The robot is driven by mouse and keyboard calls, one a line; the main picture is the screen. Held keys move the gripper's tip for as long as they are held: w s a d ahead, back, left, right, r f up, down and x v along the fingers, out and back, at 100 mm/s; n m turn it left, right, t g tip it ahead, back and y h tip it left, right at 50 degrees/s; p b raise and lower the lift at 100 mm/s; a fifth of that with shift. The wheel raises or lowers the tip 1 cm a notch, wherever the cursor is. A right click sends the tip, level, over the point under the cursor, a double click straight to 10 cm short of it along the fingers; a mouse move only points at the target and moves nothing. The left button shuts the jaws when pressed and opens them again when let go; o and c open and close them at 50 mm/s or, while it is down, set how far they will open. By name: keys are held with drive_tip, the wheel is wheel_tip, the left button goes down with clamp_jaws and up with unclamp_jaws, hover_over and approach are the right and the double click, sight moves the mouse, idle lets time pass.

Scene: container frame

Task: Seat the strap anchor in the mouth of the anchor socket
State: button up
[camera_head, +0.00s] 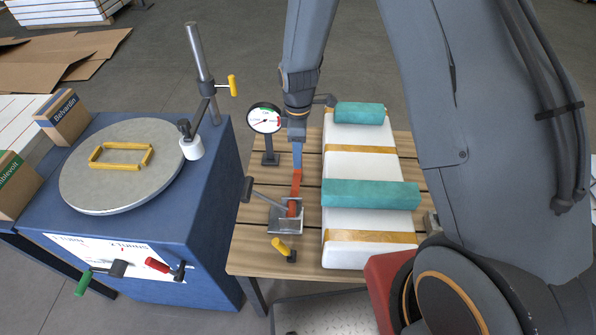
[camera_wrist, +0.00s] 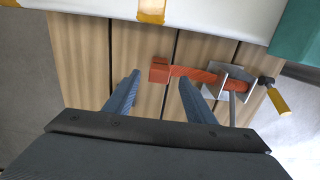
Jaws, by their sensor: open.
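An orange-red piece (camera_head: 296,181), which looks like the strap anchor, lies over the slatted table; in the wrist view it has a block end (camera_wrist: 160,70) and a band running right. The band reaches a grey metal bracket (camera_head: 277,222), perhaps the anchor socket, also in the wrist view (camera_wrist: 211,88). I cannot tell how deep the piece sits in the bracket. My gripper (camera_head: 297,168) is above the piece, its blue fingers pointing down. In the wrist view my gripper (camera_wrist: 159,76) is open, with the block end showing between and just beyond the fingertips.
A white padded block (camera_head: 343,220) with teal rolls (camera_head: 370,194) and yellow bands stands close right. A dial gauge (camera_head: 265,119) stands behind left, a black-ended lever (camera_head: 248,190) left, and a yellow handle (camera_head: 281,246) in front. A blue machine (camera_head: 208,200) fills the left.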

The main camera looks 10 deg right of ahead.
drive_tip(key=shift+f+p, duration=1.05)
drive_tip(key=shift+f, duration=1.5)
clamp_jaws()
